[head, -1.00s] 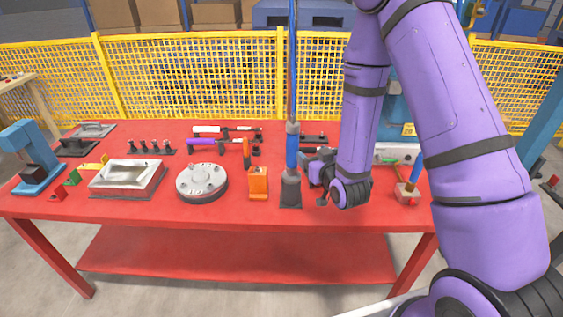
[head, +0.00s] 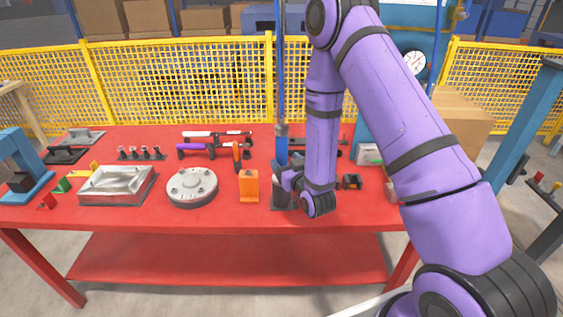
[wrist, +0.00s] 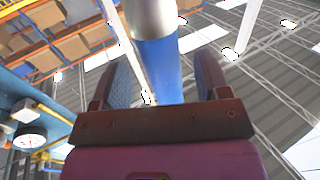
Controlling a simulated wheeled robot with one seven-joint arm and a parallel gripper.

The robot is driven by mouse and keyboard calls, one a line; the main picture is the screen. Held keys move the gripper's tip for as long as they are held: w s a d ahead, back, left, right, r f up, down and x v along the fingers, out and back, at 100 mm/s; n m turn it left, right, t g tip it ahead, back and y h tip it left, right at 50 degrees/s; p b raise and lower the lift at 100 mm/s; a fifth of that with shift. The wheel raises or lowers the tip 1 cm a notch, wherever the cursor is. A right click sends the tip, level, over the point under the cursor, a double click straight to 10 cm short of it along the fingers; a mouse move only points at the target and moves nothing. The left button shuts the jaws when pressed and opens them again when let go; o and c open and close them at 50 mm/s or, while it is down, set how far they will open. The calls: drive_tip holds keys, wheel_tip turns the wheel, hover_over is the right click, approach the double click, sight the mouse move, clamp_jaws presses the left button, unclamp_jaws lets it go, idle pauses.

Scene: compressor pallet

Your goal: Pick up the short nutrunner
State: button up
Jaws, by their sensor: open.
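An upright blue and grey tool (head: 281,148), which looks like the short nutrunner, stands in a dark stand (head: 281,206) near the table's front edge. A blue line rises above it. My gripper (head: 284,176) is at its lower part in the head view, partly hidden by my wrist. In the wrist view, the blue body (wrist: 158,65) passes between the two fingers of my open gripper (wrist: 164,80). Gaps show on both sides, so the fingers appear apart from it.
On the red table (head: 225,213), an orange holder (head: 249,187) stands just left of the tool. Further left are a round metal flange (head: 192,187) and a metal tray (head: 117,185). Purple-handled (head: 197,148) and white-handled tools lie behind. A yellow mesh fence (head: 175,80) stands beyond.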

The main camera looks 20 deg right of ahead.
drive_tip(key=shift+w+a, duration=0.2)
drive_tip(key=shift+w, duration=0.95)
drive_tip(key=shift+w+a, duration=0.2)
drive_tip(key=shift+w, duration=0.95)
drive_tip(key=shift+r, duration=0.1)
clamp_jaws()
